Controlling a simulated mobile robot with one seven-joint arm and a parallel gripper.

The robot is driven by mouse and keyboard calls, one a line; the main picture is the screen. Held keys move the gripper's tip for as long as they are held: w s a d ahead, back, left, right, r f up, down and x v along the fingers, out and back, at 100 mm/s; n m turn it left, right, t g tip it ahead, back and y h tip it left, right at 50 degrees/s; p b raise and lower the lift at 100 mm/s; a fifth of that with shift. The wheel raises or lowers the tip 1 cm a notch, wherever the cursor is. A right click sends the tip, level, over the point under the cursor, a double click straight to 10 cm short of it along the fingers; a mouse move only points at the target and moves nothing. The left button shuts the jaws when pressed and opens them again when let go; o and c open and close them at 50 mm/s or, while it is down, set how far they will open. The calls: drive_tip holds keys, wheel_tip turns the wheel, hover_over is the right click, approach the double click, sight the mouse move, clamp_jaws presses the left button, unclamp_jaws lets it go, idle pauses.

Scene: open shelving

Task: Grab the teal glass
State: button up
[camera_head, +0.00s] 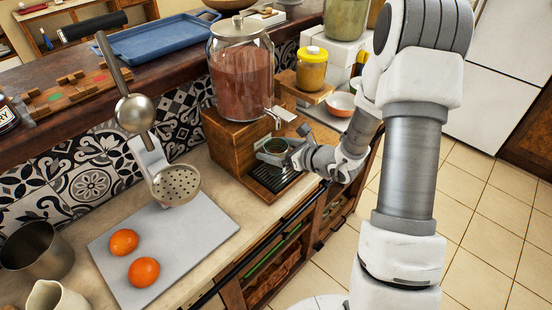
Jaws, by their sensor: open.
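The teal glass (276,146) is small and dark green-teal, seen from above with its round rim showing. It stands by the drip tray below the tap of the large glass dispenser. My gripper (277,149) is at the glass, with its fingers apart and the rim showing between or just beside them. I cannot tell if the fingers touch it. The lower part of the glass is hidden by the gripper.
The dispenser (241,75) stands on a wooden box (233,142) just behind the glass, its metal tap (278,112) close above. A drip tray (273,177) lies below. A white board (165,243) with two oranges (144,271) is at left. A bowl (341,103) stands behind.

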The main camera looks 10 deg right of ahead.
drive_tip(key=c, duration=1.3)
drive_tip(key=shift+c, duration=0.9)
drive_tip(key=shift+r, duration=0.15)
